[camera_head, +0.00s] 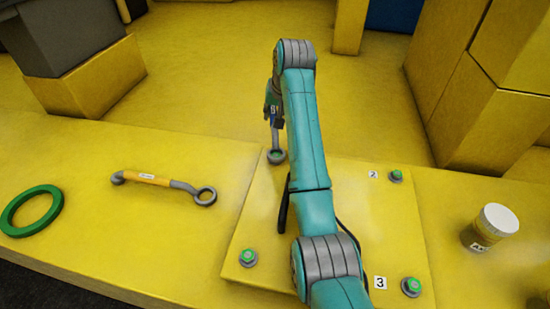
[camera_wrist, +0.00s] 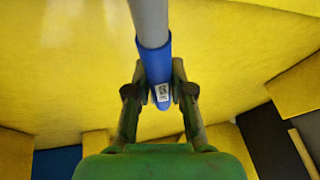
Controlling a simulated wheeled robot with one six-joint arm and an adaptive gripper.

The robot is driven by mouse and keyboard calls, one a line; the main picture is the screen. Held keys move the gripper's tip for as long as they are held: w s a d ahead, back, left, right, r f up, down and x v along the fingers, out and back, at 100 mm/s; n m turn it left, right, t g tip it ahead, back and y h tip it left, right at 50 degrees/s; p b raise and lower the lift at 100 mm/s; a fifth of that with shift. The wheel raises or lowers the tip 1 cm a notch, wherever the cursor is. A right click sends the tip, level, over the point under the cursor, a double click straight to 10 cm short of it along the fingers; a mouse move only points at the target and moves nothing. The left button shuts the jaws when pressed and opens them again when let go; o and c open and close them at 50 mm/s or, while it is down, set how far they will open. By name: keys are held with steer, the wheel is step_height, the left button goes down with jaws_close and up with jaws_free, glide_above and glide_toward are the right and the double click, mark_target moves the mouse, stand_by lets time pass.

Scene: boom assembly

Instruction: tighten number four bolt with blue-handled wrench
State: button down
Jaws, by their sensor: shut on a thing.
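My gripper (camera_head: 273,108) is shut on the blue handle of the wrench. The wrist view shows both fingers of my gripper (camera_wrist: 160,92) on the blue-handled wrench (camera_wrist: 157,62), whose grey shaft runs out of the top edge. In the head view the ring of the blue-handled wrench (camera_head: 277,157) is at the plate's far left bolt, with green showing inside it; I cannot tell whether it is seated. Other green-centred bolts are at the near left (camera_head: 248,257), far right by label 2 (camera_head: 396,176) and near right by label 3 (camera_head: 411,287). No label 4 is visible.
The yellow plate (camera_head: 385,230) lies on a yellow bench, partly hidden by my arm. An orange-handled wrench (camera_head: 155,181) and a green ring (camera_head: 31,211) lie to the left. A white-lidded jar (camera_head: 491,228) stands at the right. Yellow blocks (camera_head: 485,100) rise behind it.

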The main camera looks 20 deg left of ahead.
steer(key=shift+s+d+f, duration=0.1)
steer(key=shift+f, duration=0.4)
steer(key=shift+r, duration=0.15)
steer(key=shift+a+r, duration=0.15)
steer(key=shift+r, duration=0.85)
steer(key=shift+a+r, duration=0.1)
steer(key=shift+r, duration=0.85)
steer(key=shift+r, duration=1.55)
